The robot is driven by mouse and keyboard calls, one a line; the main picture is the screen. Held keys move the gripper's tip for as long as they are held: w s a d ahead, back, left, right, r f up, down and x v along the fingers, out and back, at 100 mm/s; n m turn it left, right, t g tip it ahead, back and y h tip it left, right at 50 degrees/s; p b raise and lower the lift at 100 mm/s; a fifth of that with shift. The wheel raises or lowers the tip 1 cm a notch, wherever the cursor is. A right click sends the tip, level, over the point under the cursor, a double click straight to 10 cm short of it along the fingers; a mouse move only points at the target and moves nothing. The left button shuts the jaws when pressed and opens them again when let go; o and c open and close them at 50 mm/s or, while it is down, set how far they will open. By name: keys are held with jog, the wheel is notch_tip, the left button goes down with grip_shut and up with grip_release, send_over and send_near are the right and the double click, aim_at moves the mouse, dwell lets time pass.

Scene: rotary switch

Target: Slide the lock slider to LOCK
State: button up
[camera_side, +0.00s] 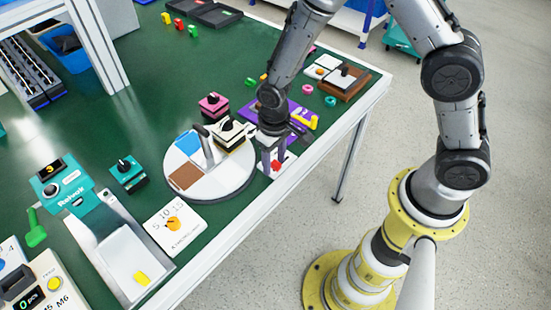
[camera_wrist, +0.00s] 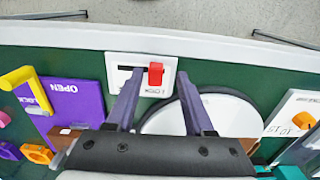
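The lock slider is a small white plate (camera_wrist: 116,62) with a dark slot and a red knob (camera_wrist: 155,73). In the wrist view the knob is at the right end of the slot, and small upside-down lettering beside it is too blurred to read surely. In the side view the red knob (camera_side: 276,166) shows near the table's front edge, partly behind my fingers. My gripper (camera_wrist: 158,76) is open, with one finger on each side of the knob in the picture. It points down over the plate in the side view (camera_side: 276,160). I cannot tell whether either finger touches the knob.
A round turntable (camera_side: 232,186) with coloured sectors stands close to the left. A purple panel (camera_wrist: 75,100) marked OPEN, with a yellow handle (camera_wrist: 18,78), lies on the other side. A white dial plate (camera_side: 174,229) with an orange knob is further left. Green table shows between them.

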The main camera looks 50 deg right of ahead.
aim_at(275, 164)
jog(key=shift+d, duration=0.1)
notch_tip(275, 164, up, 14)
dwell(0.6)
jog(key=shift+f, duration=0.1)
